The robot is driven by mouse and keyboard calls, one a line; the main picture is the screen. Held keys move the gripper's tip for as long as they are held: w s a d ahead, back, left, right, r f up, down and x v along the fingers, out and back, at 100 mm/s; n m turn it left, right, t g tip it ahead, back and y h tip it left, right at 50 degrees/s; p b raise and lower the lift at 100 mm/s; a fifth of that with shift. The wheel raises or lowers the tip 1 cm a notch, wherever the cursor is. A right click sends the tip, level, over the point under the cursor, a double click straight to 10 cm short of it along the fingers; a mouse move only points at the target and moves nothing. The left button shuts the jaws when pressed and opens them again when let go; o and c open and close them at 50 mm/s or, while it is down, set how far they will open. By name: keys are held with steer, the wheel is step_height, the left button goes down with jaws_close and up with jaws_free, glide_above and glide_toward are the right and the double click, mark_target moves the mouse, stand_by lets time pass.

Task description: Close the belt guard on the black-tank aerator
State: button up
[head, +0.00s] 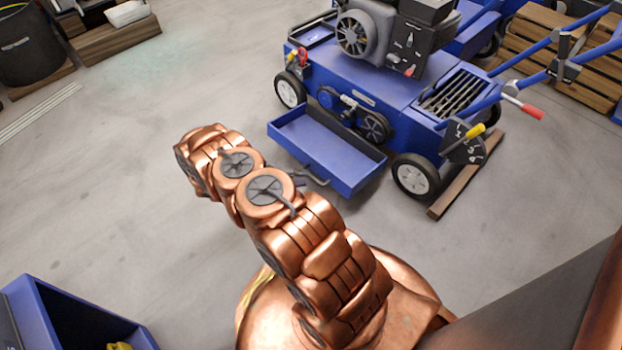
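A blue aerator (370,75) stands at the upper middle, with a grey engine (362,32) and a black box-shaped part, possibly its tank (428,10), on top. Its belt guard (328,152) is a blue, shallow, tray-like cover. It is swung down and open, sticking out from the machine's near side. The pulleys (374,127) behind it are exposed. A grey handle (312,178) shows at the guard's outer edge. I cannot make out my gripper.
Another blue machine (482,28) stands close behind. Wooden pallets (565,50) are at the upper right. A wooden plank (465,178) lies by the right front wheel. A blue bin (75,318) is at the lower left, a black bin (28,45) at the upper left. The floor at left is clear.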

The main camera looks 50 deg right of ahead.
mark_target(311, 176)
steer(key=shift+b+x, duration=0.65)
steer(key=shift+x, duration=1.45)
jaws_close()
